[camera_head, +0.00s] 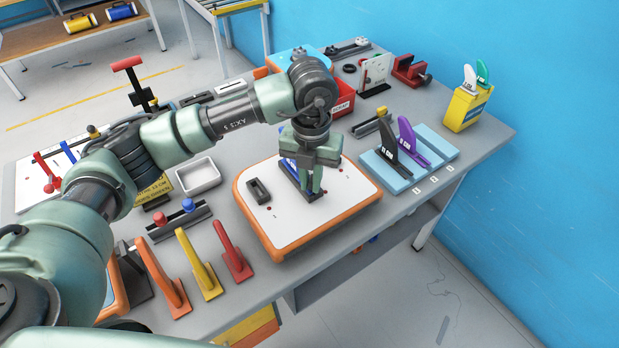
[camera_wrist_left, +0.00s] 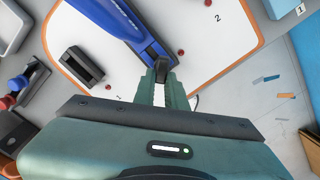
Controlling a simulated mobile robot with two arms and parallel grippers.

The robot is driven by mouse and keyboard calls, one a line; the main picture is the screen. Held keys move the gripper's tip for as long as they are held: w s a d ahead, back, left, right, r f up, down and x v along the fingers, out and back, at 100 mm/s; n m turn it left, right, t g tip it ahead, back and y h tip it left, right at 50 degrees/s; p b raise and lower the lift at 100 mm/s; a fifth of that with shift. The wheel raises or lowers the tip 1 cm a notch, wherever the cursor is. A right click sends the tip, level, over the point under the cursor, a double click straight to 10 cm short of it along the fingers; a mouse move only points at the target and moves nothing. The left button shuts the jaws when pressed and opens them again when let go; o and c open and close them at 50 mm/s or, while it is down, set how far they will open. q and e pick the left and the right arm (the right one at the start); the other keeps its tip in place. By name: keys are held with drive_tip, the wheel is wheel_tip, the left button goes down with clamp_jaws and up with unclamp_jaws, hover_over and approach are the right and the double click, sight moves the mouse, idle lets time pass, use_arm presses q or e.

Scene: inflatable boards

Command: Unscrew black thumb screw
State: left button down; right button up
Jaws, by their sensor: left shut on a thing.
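My left gripper (camera_head: 310,191) points down over the white inflatable board with an orange rim (camera_head: 262,225). In the left wrist view its fingers (camera_wrist_left: 160,92) are shut on a small black piece (camera_wrist_left: 160,71), which looks like the black thumb screw. In the head view the blue fin (camera_head: 289,165) is mostly hidden behind the gripper. The fingers cover much of the screw, so I cannot tell how far it is turned. My right gripper is not in view.
A black fin box (camera_head: 258,191) sits on the board's left part. Orange, yellow and red fins (camera_head: 232,252) stand at the table's front. A light blue board (camera_head: 405,170) with grey and purple fins is at right. A white tray (camera_head: 198,176) is at left.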

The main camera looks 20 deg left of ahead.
use_arm(q)
drive_tip(key=shift+n, duration=0.3)
drive_tip(key=n, duration=0.3)
drive_tip(key=shift+d, duration=0.2)
drive_tip(key=shift+w+d+n+p, duration=0.1)
drive_tip(key=shift+n+p, duration=0.1)
drive_tip(key=shift+n, duration=0.75)
drive_tip(key=shift+w+d+n+p, duration=0.1)
drive_tip(key=shift+n+p, duration=0.1)
drive_tip(key=shift+n, duration=0.75)
